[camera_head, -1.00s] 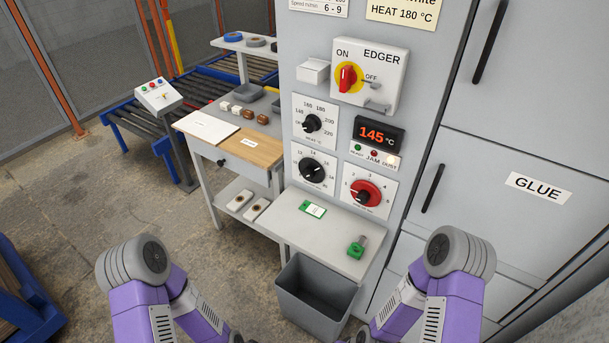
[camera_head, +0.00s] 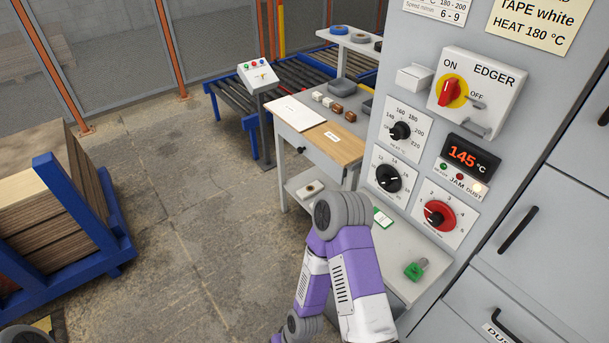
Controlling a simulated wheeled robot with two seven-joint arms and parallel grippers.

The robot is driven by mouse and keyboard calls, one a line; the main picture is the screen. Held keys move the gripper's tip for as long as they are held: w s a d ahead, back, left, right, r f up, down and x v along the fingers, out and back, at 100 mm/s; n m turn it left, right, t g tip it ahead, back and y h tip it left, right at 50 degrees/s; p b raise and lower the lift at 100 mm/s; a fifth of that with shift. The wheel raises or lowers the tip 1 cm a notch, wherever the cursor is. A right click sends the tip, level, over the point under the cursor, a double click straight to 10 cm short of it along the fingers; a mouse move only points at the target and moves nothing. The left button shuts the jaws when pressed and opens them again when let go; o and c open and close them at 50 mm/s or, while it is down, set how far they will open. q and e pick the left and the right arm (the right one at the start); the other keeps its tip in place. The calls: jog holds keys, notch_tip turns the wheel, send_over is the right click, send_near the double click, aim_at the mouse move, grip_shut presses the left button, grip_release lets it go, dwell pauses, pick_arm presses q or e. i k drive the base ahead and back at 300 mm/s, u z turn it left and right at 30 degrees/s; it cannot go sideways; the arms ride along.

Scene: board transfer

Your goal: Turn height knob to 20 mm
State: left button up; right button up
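The likely height knob (camera_head: 389,178) is the black dial on a white scale plate at the lower left of the machine's grey front panel. Numbers such as 12 and 14 show on its scale; its exact setting is too small to read. Nothing touches the knob. One of my purple and grey arms, seemingly the right, stands bent in front of the panel's lower left, below the knob. A grey part of my other arm shows at the bottom left corner. Neither gripper is in view.
The heat knob (camera_head: 401,131) is above, and the red speed knob (camera_head: 438,215) is at lower right. The edger switch (camera_head: 452,92) and 145 °C display (camera_head: 468,155) are nearby. A side table (camera_head: 345,148) stands left of the panel. A blue board cart (camera_head: 70,215) is far left; floor between is clear.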

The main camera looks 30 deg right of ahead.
aim_at(388, 178)
jog(key=u, duration=0.75)
jog(key=k, duration=0.45)
jog(key=z, duration=1.3)
